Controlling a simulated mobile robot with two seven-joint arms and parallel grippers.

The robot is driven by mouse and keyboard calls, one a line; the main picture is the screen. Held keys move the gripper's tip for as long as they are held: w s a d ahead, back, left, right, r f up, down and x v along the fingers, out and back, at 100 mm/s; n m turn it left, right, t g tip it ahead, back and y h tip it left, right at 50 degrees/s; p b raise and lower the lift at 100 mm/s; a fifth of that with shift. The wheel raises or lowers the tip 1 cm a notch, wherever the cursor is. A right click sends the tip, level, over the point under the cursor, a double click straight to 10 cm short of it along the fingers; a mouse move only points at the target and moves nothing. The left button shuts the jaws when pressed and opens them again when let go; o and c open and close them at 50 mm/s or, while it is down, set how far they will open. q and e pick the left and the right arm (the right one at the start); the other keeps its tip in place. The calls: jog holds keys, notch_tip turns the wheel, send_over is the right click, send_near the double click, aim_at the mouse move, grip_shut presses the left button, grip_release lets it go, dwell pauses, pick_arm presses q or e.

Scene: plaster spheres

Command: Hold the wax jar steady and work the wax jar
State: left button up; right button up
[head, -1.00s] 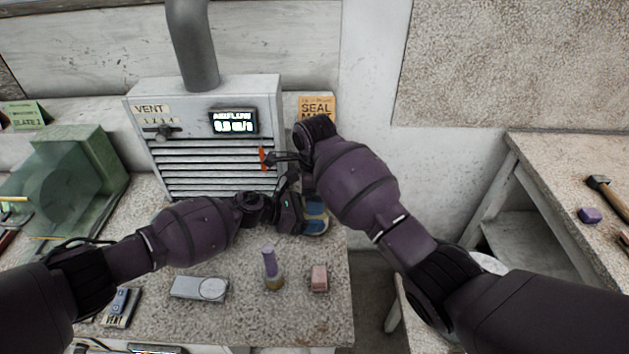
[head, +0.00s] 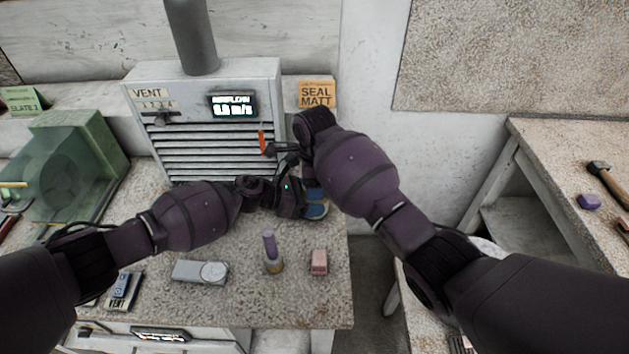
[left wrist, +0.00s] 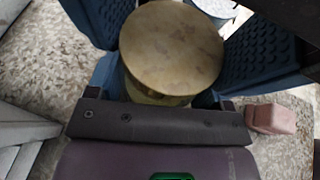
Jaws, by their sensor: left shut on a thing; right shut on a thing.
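The wax jar (left wrist: 172,48) shows in the left wrist view as a round, mottled brassy top over a yellowish body. My left gripper (head: 316,203) is shut around the jar, with a blue, ribbed finger on each side. In the head view the jar is mostly hidden between these fingers, near the vent box's right front corner. My right gripper (head: 285,155) is above and behind the left one, before the vent grille.
The vent box (head: 262,80) stands close behind both grippers, with an orange strip (head: 262,142) at its grille. In front stand a lavender-topped bottle (head: 270,246), a pink block (head: 319,262) and a grey device (head: 201,272). The bench (head: 270,305) ends to the right, before a gap.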

jog(key=shift+n, duration=1.6)
jog(key=o, duration=1)
jog(key=shift+r, duration=2.25)
notch_tip(320, 180, up, 3)
jog(key=shift+r+n, duration=0.15)
jog(key=shift+n, duration=0.35)
jog(key=shift+c, duration=0.4)
jog(key=shift+f, duration=3.9)
